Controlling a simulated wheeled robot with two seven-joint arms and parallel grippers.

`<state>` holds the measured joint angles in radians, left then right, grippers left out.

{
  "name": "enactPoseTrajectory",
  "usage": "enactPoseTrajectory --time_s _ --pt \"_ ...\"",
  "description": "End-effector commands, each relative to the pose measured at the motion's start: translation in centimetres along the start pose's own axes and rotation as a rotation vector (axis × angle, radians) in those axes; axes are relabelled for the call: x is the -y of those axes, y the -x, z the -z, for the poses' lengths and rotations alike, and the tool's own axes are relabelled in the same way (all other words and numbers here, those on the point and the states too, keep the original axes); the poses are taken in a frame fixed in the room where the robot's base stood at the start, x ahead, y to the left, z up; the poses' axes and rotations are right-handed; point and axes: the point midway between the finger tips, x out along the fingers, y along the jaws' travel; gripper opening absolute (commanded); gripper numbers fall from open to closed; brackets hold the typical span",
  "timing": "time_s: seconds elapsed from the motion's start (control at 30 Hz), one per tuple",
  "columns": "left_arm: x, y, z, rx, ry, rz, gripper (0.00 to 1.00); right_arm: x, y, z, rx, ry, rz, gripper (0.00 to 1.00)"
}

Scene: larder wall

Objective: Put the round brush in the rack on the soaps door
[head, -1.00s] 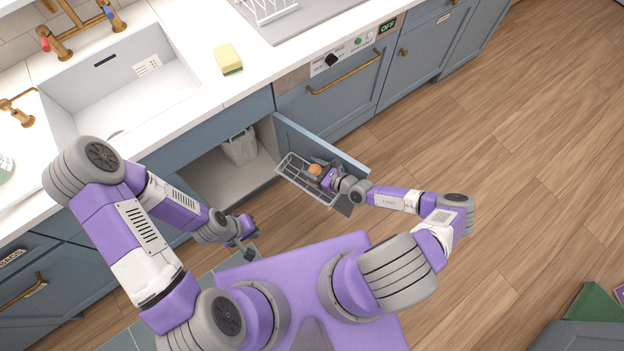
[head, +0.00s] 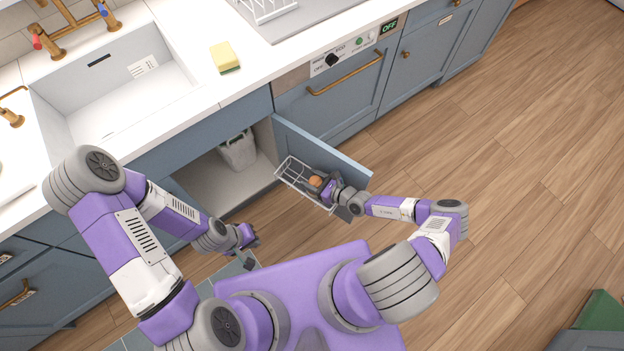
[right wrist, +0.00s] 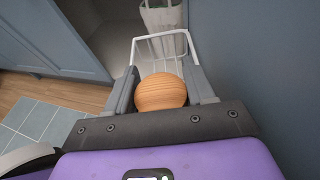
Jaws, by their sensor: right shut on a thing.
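The round brush (right wrist: 161,92) shows as a round wooden top in the right wrist view, between the fingers of my right gripper (right wrist: 160,90). In the head view the brush (head: 316,181) is a small orange-brown spot at my right gripper (head: 322,184), over the rack. The white wire rack (head: 293,171) hangs on the inner side of the open blue door (head: 345,170); it also shows in the right wrist view (right wrist: 165,45). The brush's lower part is hidden, so I cannot tell if it touches the rack. My left gripper (head: 250,252) is empty, low in front of the cabinet; its jaw gap is unclear.
The open cabinet (head: 215,190) holds a grey-white bin (head: 238,150). A yellow sponge (head: 225,57) lies on the white counter (head: 190,100) by the sink (head: 120,85).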

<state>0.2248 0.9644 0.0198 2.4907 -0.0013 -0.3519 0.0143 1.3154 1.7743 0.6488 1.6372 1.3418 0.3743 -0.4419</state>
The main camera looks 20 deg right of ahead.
Motion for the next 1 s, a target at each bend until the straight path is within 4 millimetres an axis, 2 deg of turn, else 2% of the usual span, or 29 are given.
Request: enactPoseTrajectory --time_s 0.4,0.43,0.57,0.87,1.0 --pt "0.2 -0.4 0.0 0.0 0.0 0.0 0.0 -0.1 -0.3 1.0 0.001 0.0 -0.001 0.21" --pt "0.1 -0.4 0.0 0.0 0.0 0.0 0.0 -0.1 -0.3 1.0 0.0 0.0 -0.001 0.58" --pt "0.1 -0.4 0.0 0.0 0.0 0.0 0.0 -0.1 -0.3 1.0 0.0 0.0 -0.001 0.78" --pt "0.1 -0.3 0.0 0.0 0.0 0.0 0.0 0.0 -0.3 0.8 0.0 0.0 0.0 0.79" --pt "-0.1 0.3 0.0 0.0 0.0 0.0 0.0 0.0 0.2 -0.5 0.001 -0.001 0.001 0.79"
